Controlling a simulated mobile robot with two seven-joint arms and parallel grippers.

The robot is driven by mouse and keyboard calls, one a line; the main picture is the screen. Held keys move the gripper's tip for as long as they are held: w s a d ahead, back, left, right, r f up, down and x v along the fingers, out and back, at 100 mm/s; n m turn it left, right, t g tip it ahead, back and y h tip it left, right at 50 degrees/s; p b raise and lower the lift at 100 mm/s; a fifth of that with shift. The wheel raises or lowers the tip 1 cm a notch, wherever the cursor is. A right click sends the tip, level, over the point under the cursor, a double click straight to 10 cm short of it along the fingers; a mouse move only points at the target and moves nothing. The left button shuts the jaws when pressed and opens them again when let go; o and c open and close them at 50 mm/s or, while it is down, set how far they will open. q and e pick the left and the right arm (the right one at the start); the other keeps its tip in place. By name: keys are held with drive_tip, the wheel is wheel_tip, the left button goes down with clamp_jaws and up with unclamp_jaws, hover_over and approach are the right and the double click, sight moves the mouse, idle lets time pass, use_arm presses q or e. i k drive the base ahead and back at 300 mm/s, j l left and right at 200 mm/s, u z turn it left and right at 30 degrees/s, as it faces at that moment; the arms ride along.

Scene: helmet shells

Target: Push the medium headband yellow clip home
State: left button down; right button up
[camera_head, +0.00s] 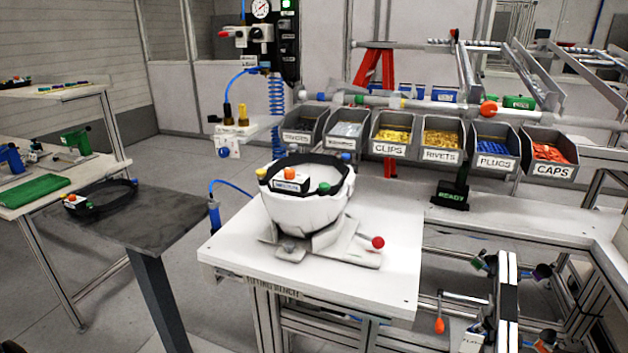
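A white helmet shell (306,210) sits open side up in a fixture (345,245) on the white bench. A black headband (318,160) lies around the inside of its rim. A yellow clip (262,174) shows at the headband's left side; how deep it is seated cannot be told. A green clip (324,188) is at the front right, a blue clip (345,156) at the back right, and an orange knob (290,173) stands above a label too small to read. Neither of my grippers is in view.
A second black headband (100,197) lies on a dark side table (150,215) at left. Labelled bins, including clips (391,149) and rivets (440,153), line the bench's back. A red-knobbed lever (378,242) is right of the shell. The bench front (330,290) is clear.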

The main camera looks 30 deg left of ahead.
sight(260, 173)
drive_tip(key=u, duration=1.4)
